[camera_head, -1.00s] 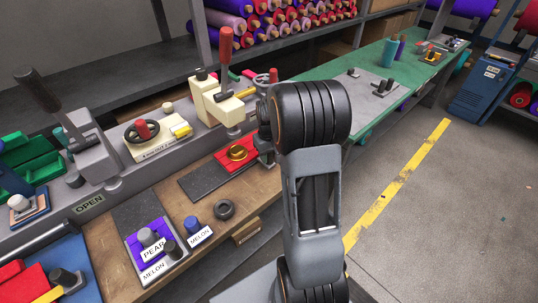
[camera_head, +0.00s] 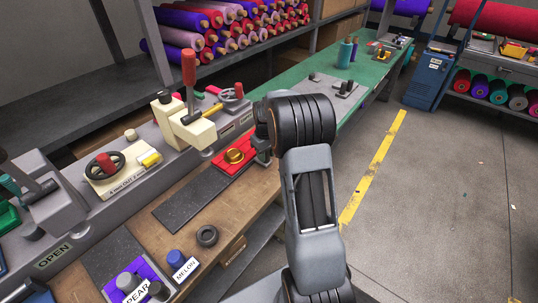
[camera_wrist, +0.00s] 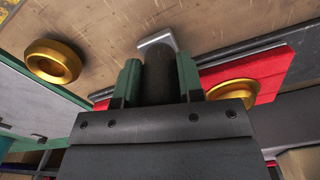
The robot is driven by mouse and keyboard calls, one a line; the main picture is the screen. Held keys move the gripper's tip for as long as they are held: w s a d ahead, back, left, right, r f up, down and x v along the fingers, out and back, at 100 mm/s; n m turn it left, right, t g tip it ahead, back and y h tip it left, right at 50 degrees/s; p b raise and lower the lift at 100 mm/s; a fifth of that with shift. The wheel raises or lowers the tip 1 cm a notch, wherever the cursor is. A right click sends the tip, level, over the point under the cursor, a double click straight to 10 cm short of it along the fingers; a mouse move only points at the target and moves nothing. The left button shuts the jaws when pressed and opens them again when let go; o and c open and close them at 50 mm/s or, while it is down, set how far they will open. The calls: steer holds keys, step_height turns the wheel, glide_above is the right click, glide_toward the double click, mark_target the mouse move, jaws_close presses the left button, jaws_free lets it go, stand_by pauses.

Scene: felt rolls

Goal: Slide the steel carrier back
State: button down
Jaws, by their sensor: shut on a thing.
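A red slab (camera_head: 240,155) lies at the far end of a dark flat strip (camera_head: 190,198) on the wooden bench, with a brass ring (camera_head: 234,155) on top. The slab (camera_wrist: 281,74) and ring (camera_wrist: 228,91) show at the right of the wrist view. My gripper (camera_wrist: 158,76) has its green-sided fingers closed around a dark upright knob beside the slab. A light steel bracket end (camera_wrist: 157,41) shows just beyond the knob. I cannot see clearly how the knob joins the steel carrier, as my gripper hides it. In the head view my arm covers most of the grip.
A cream press with a red-handled lever (camera_head: 188,68) and a handwheel unit (camera_head: 105,165) stand behind the strip. A black ring (camera_head: 207,236) lies in front. Another brass ring (camera_wrist: 52,61) shows in the wrist view. A green bench (camera_head: 310,70) continues beyond; floor at right is clear.

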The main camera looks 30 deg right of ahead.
steer(key=shift+w+d+r, duration=0.1)
steer(key=shift+w, duration=0.05)
steer(key=c, duration=1.2)
jaws_free()
steer(key=o, duration=0.3)
steer(key=shift+d, duration=0.15)
steer(key=shift+o, duration=0.7)
step_height(320, 180, up, 14)
